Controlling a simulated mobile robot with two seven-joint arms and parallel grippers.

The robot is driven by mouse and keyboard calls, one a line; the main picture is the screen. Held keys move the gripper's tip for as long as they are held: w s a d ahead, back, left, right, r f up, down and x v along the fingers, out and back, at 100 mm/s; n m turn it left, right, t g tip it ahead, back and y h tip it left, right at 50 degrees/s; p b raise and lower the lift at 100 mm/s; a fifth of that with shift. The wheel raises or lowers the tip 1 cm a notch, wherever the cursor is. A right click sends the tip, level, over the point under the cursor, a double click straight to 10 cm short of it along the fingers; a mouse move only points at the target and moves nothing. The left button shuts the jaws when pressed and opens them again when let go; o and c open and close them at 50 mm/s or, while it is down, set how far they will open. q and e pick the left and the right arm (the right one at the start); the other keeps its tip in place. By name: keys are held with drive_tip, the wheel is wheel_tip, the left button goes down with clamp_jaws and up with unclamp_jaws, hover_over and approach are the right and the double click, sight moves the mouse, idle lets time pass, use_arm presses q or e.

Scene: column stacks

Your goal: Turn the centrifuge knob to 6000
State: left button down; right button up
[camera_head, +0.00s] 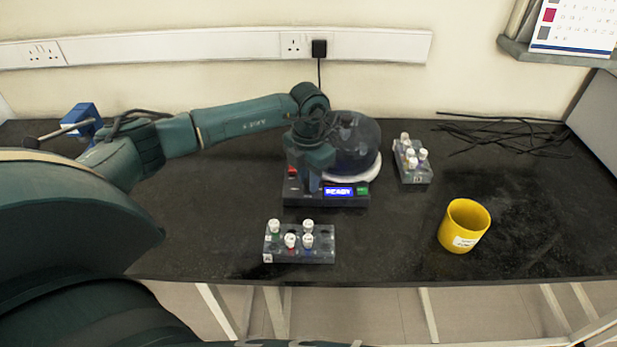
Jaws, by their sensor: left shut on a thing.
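The centrifuge (360,150) stands on the black bench, with a dark domed lid, a white rim and a dark front panel. Its blue display (339,192) seems to read "READY". A green button sits right of the display and a red one at the panel's left. My left gripper (314,188) points down at the panel, left of the display. It is shut on the centrifuge knob, which the fingers hide. No dial value can be read. My right gripper is not in view.
A tube rack (326,257) with capped tubes stands in front of the centrifuge, another rack (415,176) to its right. A yellow cup (449,228) stands at the right front. Black cables (505,135) lie at the back right. The bench between cup and front rack is clear.

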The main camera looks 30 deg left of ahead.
use_arm(q)
drive_tip(key=c, duration=1.2)
unclamp_jaws()
drive_tip(key=shift+c, duration=0.2)
wheel_tip(320, 180, up, 13)
drive_tip(key=shift+b, duration=0.4)
drive_tip(key=shift+s, duration=0.1)
